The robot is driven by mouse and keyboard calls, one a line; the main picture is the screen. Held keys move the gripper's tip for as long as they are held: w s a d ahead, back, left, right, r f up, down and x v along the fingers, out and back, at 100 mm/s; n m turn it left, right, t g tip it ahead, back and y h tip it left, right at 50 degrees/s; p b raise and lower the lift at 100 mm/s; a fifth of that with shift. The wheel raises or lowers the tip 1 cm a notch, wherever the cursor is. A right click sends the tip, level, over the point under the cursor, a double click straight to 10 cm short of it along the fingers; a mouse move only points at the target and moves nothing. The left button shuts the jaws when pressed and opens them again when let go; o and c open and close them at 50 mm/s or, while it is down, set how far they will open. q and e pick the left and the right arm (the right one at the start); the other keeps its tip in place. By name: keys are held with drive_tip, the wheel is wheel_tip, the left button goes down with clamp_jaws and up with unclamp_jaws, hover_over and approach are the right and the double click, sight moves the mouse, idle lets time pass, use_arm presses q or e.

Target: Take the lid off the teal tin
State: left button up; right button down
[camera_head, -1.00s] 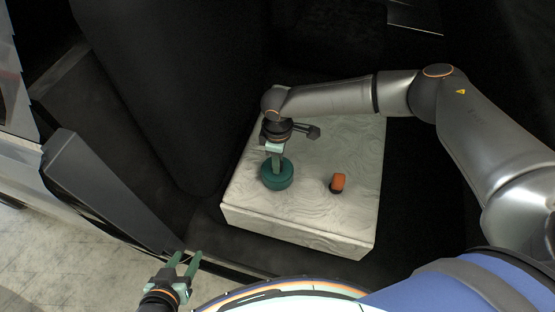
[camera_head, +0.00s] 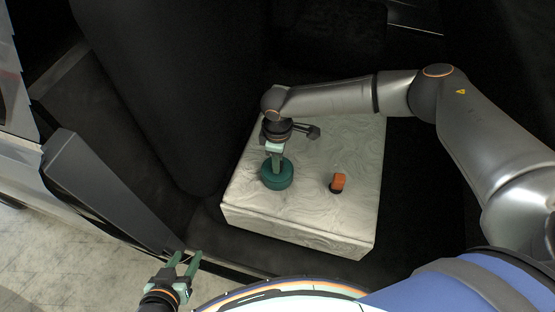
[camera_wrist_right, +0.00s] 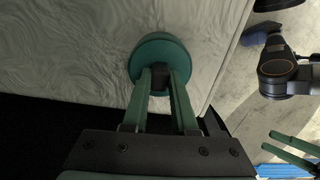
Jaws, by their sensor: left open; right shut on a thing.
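The teal tin (camera_head: 281,181) stands upright on the pale block, near its left side. In the right wrist view the round teal lid (camera_wrist_right: 158,48) shows from above, with a dark knob (camera_wrist_right: 161,77) on it. My right gripper (camera_head: 276,165) points down at the tin. Its fingertips (camera_wrist_right: 164,74) are shut on the dark knob. The lid appears to sit on the tin; the seam is too small to make out. My left gripper (camera_head: 188,258) is open and empty, low at the left, well away from the tin.
A small orange and black object (camera_head: 338,183) stands on the pale block (camera_head: 300,228), right of the tin. Dark seat-like surfaces surround the block. A dark slanted panel (camera_head: 105,190) stands at the left. The block's top is otherwise clear.

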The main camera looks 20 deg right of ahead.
drive_tip(key=shift+r, duration=0.15)
idle(0.5)
wheel_tip(320, 180, up, 5)
drive_tip(key=p, duration=0.5)
drive_tip(key=shift+p, duration=0.35)
